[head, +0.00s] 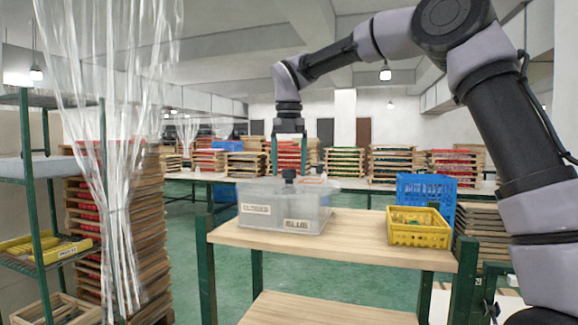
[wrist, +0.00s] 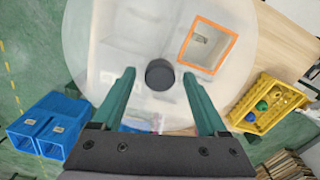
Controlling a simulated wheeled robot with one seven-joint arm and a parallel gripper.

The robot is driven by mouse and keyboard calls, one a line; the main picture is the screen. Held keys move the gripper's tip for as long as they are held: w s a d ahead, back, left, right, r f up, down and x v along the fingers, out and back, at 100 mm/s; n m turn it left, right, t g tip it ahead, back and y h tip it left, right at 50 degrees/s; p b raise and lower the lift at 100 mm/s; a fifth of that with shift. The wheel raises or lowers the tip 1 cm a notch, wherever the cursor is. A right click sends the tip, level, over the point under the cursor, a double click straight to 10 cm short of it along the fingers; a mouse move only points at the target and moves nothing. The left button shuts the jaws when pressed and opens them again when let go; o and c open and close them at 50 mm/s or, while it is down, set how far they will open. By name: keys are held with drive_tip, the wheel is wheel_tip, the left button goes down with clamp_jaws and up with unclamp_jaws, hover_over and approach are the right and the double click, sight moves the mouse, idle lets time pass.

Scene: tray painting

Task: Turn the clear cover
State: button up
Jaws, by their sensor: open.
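The clear cover (wrist: 105,45) is a round, see-through disc with a black knob (wrist: 158,74) at its middle and an orange-edged square opening (wrist: 208,46). It lies on top of a translucent box (head: 283,208) labelled "CLOSED" and "BLUE" on the wooden table. The knob also shows in the head view (head: 289,175). My gripper (head: 289,172) is open above the box, its green fingers pointing down. In the wrist view the fingers (wrist: 160,76) stand on either side of the knob, apart from it. What lies inside the box is blurred.
A yellow basket (head: 419,228) with small coloured items stands on the table, right of the box. A blue crate (head: 426,192) is behind it. A clear hanging curtain (head: 118,200) and a shelf (head: 40,172) are at left. The table front (head: 300,243) is clear.

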wheel_tip(320, 180, up, 8)
drive_tip(key=shift+w+f, duration=0.1)
drive_tip(key=shift+f, duration=0.15)
drive_tip(key=shift+r, duration=1.65)
